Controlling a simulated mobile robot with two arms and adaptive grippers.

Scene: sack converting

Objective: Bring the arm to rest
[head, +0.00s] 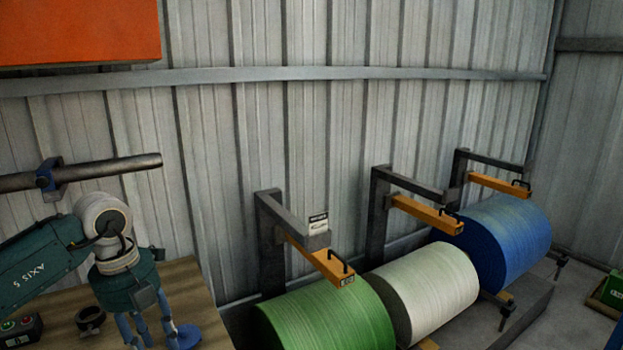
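My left arm comes in from the left, a dark green link marked AXIS 5 with a white wrist joint. Its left gripper (157,336) points down over the wooden table (185,281) at the lower left. Its blue fingers stand apart, with no held object visible between them; the lower ends of some are cut off by the picture's bottom edge. My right gripper is out of view.
A dark ring-shaped item (90,320) and a button box (20,330) are on the table. Green (325,318), white (428,290) and blue (505,238) rolls stand right, under orange-armed brackets (318,258). A dark bar (85,173) crosses behind my arm.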

